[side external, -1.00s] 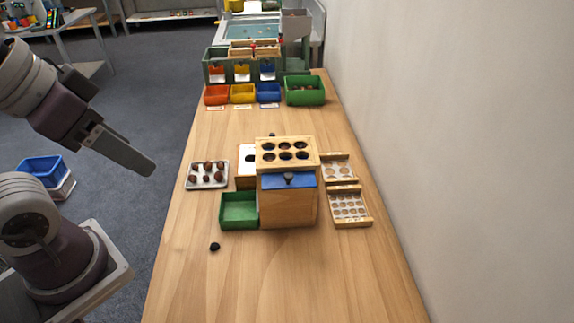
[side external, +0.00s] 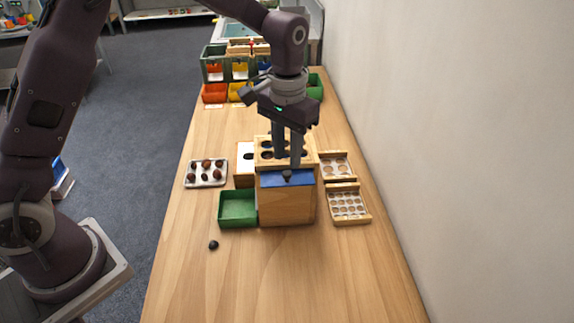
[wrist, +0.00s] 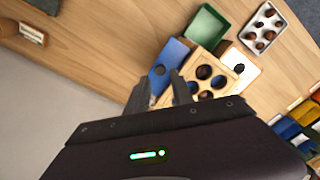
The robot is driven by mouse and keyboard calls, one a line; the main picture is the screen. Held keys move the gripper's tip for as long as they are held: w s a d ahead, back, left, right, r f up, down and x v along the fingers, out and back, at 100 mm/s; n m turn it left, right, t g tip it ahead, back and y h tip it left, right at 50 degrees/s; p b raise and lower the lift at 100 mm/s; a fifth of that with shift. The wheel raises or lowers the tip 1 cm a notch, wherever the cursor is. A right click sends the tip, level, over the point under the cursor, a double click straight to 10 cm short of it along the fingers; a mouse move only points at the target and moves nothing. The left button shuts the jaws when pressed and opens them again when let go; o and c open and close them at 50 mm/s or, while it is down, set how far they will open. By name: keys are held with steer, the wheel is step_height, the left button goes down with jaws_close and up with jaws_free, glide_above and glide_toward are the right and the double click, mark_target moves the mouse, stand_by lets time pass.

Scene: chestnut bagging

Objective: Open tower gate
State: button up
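The wooden tower (side external: 288,209) stands on the table, with several round holes in its top. Its blue gate (side external: 303,180) with a dark knob (side external: 287,174) lies along the tower's near side; the gate (wrist: 174,52) and knob (wrist: 160,69) also show in the wrist view. My gripper (side external: 287,163) points down over the tower's top, close to the gate. In the wrist view its two fingers (wrist: 160,80) are apart with nothing between them, and the knob shows just past the gap. I cannot tell whether a finger touches the tower.
A green tray (side external: 238,209) sits left of the tower. A metal tray (side external: 190,184) with several chestnuts lies behind it. Wooden racks (side external: 348,204) stand on the right, near the wall. A small black object (side external: 213,244) lies at front left.

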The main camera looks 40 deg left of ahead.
mark_target(287, 172)
step_height(287, 172, down, 4)
steer(key=shift+f, duration=0.1)
jaws_close()
stand_by(1.5)
